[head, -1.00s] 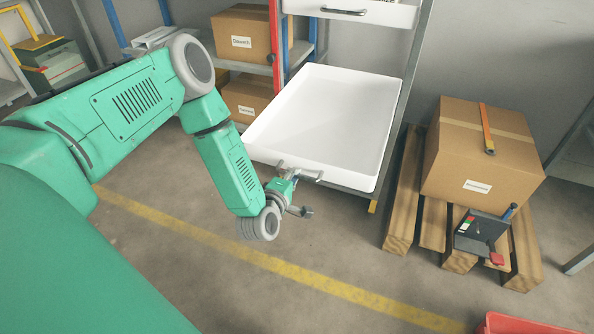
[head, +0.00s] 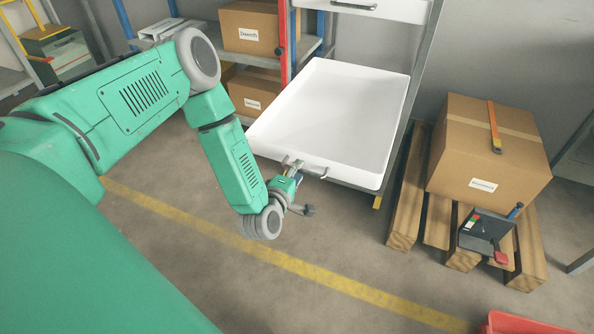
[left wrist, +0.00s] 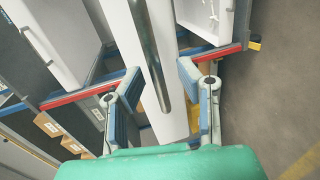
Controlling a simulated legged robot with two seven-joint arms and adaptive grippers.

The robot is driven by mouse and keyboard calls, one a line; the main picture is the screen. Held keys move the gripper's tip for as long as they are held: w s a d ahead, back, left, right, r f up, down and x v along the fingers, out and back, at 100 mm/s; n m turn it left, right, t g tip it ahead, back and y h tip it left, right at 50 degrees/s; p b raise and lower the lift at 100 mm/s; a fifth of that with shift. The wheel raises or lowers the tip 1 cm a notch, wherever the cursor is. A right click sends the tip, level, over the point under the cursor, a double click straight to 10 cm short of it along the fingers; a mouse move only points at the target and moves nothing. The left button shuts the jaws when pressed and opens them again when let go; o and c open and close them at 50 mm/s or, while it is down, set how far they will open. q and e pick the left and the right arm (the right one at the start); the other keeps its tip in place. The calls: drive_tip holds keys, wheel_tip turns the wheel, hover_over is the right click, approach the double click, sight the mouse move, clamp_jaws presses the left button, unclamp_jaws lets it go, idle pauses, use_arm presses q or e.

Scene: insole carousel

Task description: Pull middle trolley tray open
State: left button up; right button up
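The white middle tray (head: 335,115) sits in the trolley with its empty inside showing in the head view. Its handle (head: 312,172) is on the front wall. My left gripper (head: 298,187) is at the handle's left end, with its fingers apart. In the left wrist view the dark metal handle bar (left wrist: 148,45) runs between the two open fingers of my left gripper (left wrist: 160,82), against the white tray front (left wrist: 175,118). I see gaps beside the bar, but cannot tell if either finger touches it. My right gripper is not in view.
A higher white tray (head: 375,8) is above. The grey trolley post (head: 410,90) stands right of the middle tray. A wooden pallet (head: 405,220) with a cardboard box (head: 490,155) and a black device (head: 485,232) stands at the right.

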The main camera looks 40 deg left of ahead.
use_arm(q)
drive_tip(key=v, duration=1.1)
drive_tip(key=shift+a, duration=0.25)
drive_tip(key=shift+f, duration=0.1)
drive_tip(key=s+d+m+g+h+p, duration=0.7)
drive_tip(key=s+d+m, duration=0.25)
drive_tip(key=m, duration=0.35)
drive_tip(key=s+a+r+m+g+y+p, duration=0.1)
drive_tip(key=s+m+g, duration=0.2)
drive_tip(key=s+m, duration=0.1)
drive_tip(key=s+a+r+m+g+y+p, duration=0.2)
drive_tip(key=s+m+g, duration=0.2)
drive_tip(key=s, duration=0.3)
drive_tip(key=shift+a+r+g+p, duration=0.25)
drive_tip(key=shift+g+p, duration=0.05)
